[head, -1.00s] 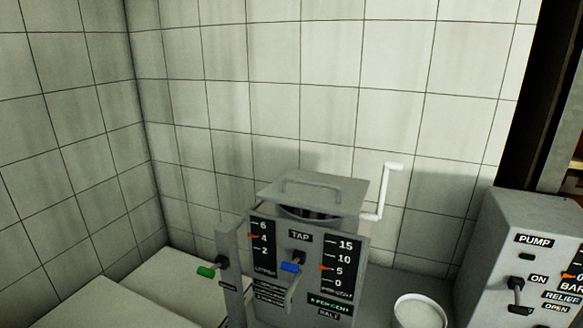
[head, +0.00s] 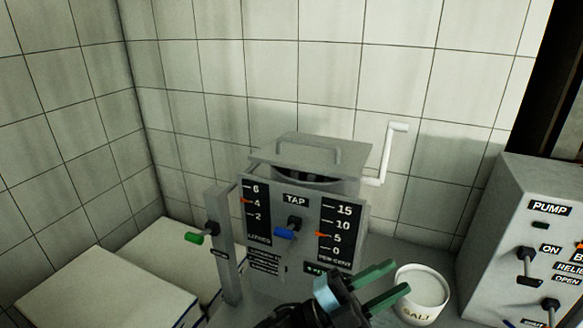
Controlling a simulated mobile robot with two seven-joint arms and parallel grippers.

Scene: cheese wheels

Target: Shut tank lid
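The grey tank (head: 353,230) stands against the tiled wall, with a TAP label and scales on its front. Its flat grey lid (head: 268,153), with a bar handle (head: 308,144), is tilted up; a dark gap shows under its front edge. My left gripper (head: 402,277) is at the bottom, in front of and below the lid, to the right of the tank's front. Its two green fingers are apart with nothing seen between them. My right gripper is out of view.
A white salt tub (head: 430,287) stands just right of my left gripper's fingers. The pump box (head: 525,225) is at the right. A white crank (head: 387,150) rises beside the lid. A green-tipped lever (head: 195,238) and pale blocks (head: 105,290) are at the left.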

